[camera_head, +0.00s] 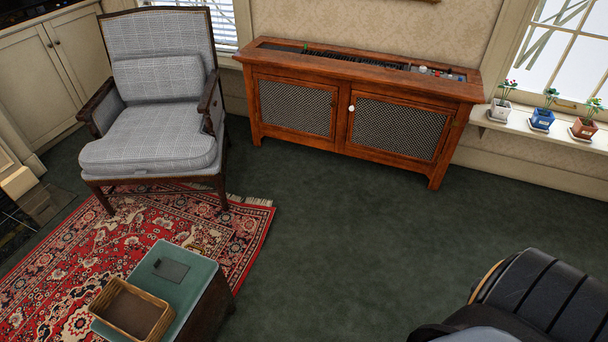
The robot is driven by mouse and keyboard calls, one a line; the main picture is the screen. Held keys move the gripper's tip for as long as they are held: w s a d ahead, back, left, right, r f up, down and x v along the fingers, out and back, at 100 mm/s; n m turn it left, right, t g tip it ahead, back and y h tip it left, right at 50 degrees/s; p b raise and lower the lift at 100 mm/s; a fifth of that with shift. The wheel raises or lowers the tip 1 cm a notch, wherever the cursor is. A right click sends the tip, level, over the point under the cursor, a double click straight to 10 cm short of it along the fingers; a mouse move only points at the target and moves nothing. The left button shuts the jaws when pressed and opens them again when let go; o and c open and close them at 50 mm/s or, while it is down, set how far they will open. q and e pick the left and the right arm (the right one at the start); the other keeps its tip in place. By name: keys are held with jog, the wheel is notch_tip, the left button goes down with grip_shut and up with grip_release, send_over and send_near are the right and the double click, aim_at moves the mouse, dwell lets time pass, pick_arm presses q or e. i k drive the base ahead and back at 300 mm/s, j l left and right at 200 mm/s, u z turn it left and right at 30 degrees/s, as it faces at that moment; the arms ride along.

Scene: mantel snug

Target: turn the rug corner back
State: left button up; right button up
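The red patterned rug (55,250) lies on the dark green carpet at the left, with a pale fringe along its back edge. Its back right corner (262,208) shows in the open, just right of the armchair's front leg, and looks flat. The armchair and the box-like stool cover other parts of the rug. Its left side runs out of the picture. Neither of my grippers is in view.
The grey checked armchair (155,140) stands with its front legs on the rug. A teal-topped stool (195,275) holds a wicker basket (130,310). A wooden cabinet (360,105) lines the back wall. Potted plants stand on the right sill (545,135). The middle carpet is clear.

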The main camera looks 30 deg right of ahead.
aim_at(260, 218)
jog(key=z, duration=0.65)
jog(key=i+l, duration=0.3)
jog(key=i, duration=0.15)
jog(key=i+l, duration=0.25)
jog(key=i, duration=0.2)
